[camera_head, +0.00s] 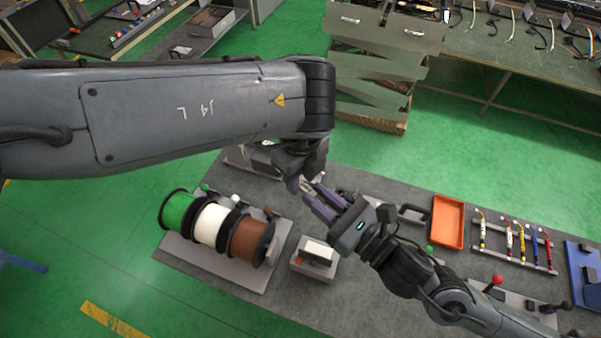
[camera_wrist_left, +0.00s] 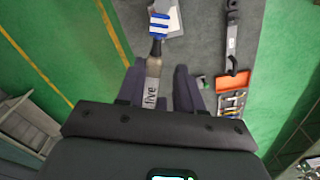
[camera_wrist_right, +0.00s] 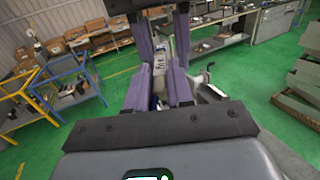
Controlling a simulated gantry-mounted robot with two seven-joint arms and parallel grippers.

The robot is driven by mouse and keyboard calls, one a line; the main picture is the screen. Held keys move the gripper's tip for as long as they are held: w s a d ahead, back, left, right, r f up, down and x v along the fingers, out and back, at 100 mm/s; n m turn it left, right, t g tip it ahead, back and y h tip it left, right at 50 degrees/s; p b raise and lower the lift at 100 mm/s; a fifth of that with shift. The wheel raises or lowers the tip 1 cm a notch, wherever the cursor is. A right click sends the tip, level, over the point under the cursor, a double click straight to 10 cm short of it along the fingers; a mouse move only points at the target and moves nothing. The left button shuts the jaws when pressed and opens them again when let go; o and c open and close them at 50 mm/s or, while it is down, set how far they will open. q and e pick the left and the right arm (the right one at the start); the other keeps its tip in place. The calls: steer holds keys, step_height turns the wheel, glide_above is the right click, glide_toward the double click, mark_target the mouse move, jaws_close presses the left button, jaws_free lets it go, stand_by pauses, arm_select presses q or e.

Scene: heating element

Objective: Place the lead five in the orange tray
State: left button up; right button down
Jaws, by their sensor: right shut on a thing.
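Lead five is a slim pale piece marked "five" (camera_wrist_left: 152,92), with a blue-and-white striped end in the left wrist view. My right gripper (camera_head: 318,203) is shut on it above the table; the lead also shows between its fingers in the right wrist view (camera_wrist_right: 159,62). My left gripper (camera_wrist_left: 160,85) is open around the lead, with a gap beside one finger. In the head view it meets the right gripper, and its fingers are mostly hidden. The orange tray (camera_head: 448,222) lies on the table to the right and looks empty. It also shows in the left wrist view (camera_wrist_left: 234,80).
A rack (camera_head: 517,245) with several coloured leads stands right of the tray. Green, white and brown spools (camera_head: 213,222) stand at the left. A small grey-and-white device (camera_head: 315,257) sits below the grippers. A red-knobbed lever (camera_head: 497,281) stands in front of the rack.

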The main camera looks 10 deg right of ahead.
arm_select(q)
jaws_close()
arm_select(e)
steer(key=shift+s+a, duration=0.1)
steer(key=c, duration=0.9)
jaws_free()
